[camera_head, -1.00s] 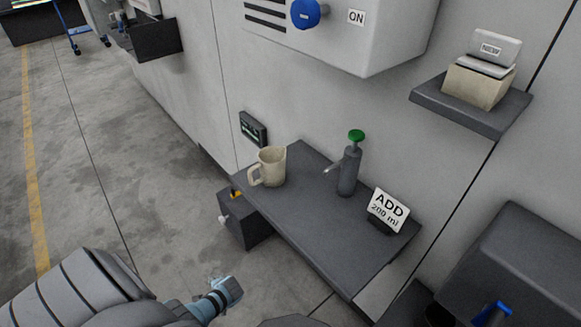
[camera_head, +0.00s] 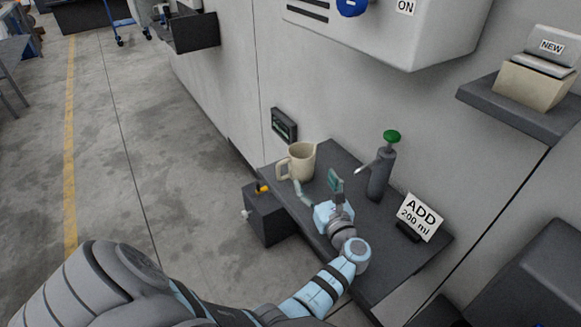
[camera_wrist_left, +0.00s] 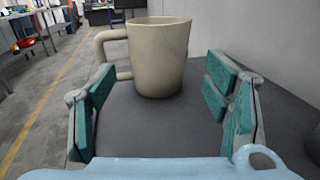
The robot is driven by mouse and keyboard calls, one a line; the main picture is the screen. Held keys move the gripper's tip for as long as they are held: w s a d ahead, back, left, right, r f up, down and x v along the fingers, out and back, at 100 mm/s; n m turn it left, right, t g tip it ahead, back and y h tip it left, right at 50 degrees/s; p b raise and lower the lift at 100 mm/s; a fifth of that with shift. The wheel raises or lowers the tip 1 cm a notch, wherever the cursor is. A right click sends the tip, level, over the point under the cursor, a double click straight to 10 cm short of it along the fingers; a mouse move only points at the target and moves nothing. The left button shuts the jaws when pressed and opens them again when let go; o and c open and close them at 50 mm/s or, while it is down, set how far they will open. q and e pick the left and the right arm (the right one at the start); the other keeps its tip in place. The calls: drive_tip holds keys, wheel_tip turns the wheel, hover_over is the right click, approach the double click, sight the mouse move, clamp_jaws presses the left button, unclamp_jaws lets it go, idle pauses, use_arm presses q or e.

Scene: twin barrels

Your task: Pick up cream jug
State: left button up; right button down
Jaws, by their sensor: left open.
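The cream jug (camera_head: 301,160) stands upright near the far left corner of the dark shelf (camera_head: 375,229), its handle towards the left. In the left wrist view the jug (camera_wrist_left: 158,58) is ahead, beyond the fingertips, with its handle at the left. My left gripper (camera_head: 318,186) is over the shelf, just in front of the jug. In the left wrist view its green-padded fingers (camera_wrist_left: 160,100) are wide apart with nothing between them. My right gripper is in neither view.
A grey pump bottle (camera_head: 381,174) with a green top stands right of my left gripper. A sign reading "ADD 200 ml" (camera_head: 419,216) stands near the shelf's right end. A dark box (camera_head: 269,213) is below the left end. The wall rises behind.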

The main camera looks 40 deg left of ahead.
sight(298, 153)
use_arm(q)
drive_tip(key=b+x, duration=0.2)
drive_tip(key=x, duration=0.2)
drive_tip(key=b+x, duration=0.2)
drive_tip(key=x, duration=0.3)
drive_tip(key=b+x, duration=0.2)
drive_tip(key=x, duration=0.2)
drive_tip(key=shift+a+f, duration=0.3)
drive_tip(key=shift+a, duration=0.15)
drive_tip(key=shift+w+r, duration=0.1)
drive_tip(key=c, duration=1.1)
